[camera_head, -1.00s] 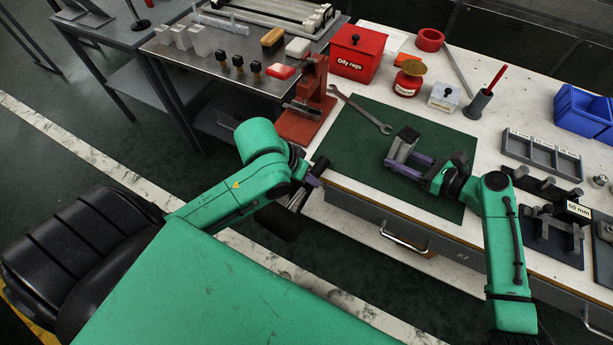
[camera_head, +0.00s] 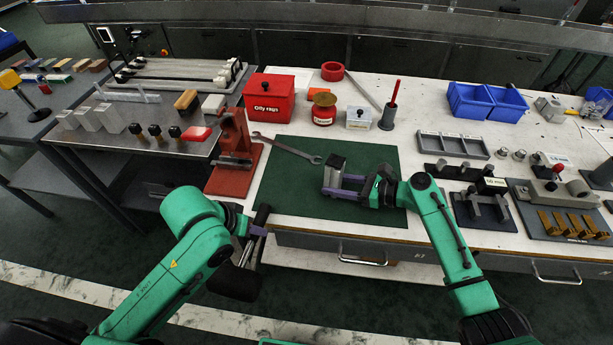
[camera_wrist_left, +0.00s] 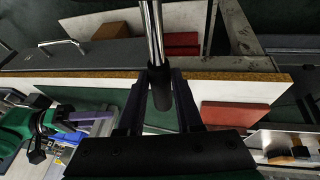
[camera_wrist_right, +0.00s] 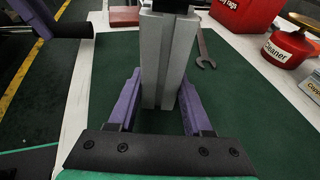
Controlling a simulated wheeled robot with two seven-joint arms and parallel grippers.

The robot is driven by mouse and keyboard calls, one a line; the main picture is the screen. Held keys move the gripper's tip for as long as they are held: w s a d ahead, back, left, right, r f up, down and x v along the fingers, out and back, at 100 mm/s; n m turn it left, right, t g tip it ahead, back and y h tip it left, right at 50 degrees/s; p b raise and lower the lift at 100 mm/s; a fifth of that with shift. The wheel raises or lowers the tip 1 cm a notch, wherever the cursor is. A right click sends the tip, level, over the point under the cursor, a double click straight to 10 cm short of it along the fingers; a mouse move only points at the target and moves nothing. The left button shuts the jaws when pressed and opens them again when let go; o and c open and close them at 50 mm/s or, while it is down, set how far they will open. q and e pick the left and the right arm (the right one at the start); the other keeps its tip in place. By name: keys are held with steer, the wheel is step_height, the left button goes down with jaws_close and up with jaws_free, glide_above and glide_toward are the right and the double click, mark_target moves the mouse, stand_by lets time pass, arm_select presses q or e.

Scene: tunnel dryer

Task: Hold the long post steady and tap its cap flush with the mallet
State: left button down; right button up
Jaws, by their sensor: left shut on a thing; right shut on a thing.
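The long post (camera_wrist_right: 165,60) is a grey grooved bar, upright between my right gripper's fingers. Its dark cap (camera_head: 337,162) is on its upper end in the head view; whether it sits flush I cannot tell. My right gripper (camera_head: 328,185) is shut on the post, over the green mat (camera_head: 300,205). My left gripper (camera_head: 262,232) is shut on the mallet's black grip (camera_wrist_left: 160,90), off the table's front left corner. The mallet's bright metal shaft (camera_wrist_left: 153,30) runs out of the top of the left wrist view.
A red press-like stand (camera_head: 232,160) is left of the mat. A red oily-rags bin (camera_head: 268,97) and a cleaner tin (camera_head: 323,110) stand behind. Grey fixtures (camera_head: 480,208) are to the right. The mat's right part is clear.

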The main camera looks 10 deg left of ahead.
stand_by(0.5)
arm_select(q)
steer(key=w+d+r+n+h, duration=0.1)
steer(key=w, duration=0.1)
steer(key=w+d+r+n, duration=0.1)
steer(key=w+d, duration=0.1)
steer(key=w, duration=0.1)
steer(key=w+d+r+n+t+h, duration=0.1)
steer(key=w, duration=0.2)
steer(key=shift+w+d+r+h, duration=0.1)
steer(key=shift+d+r+h, duration=0.1)
steer(key=shift+d+h, duration=0.1)
steer(key=w+d+r+n+t+h, duration=0.3)
steer(key=w+d+r+n+t, duration=0.1)
steer(key=w+r+n+t, duration=1)
steer(key=shift+w+f+m+g, duration=0.3)
steer(key=shift+w+f+m, duration=0.25)
steer(key=shift+f, duration=0.25)
steer(key=shift+w+f+m+g, duration=0.3)
steer(key=shift+w+f+m, duration=0.25)
steer(key=shift+f, duration=0.25)
steer(key=shift+f, duration=0.1)
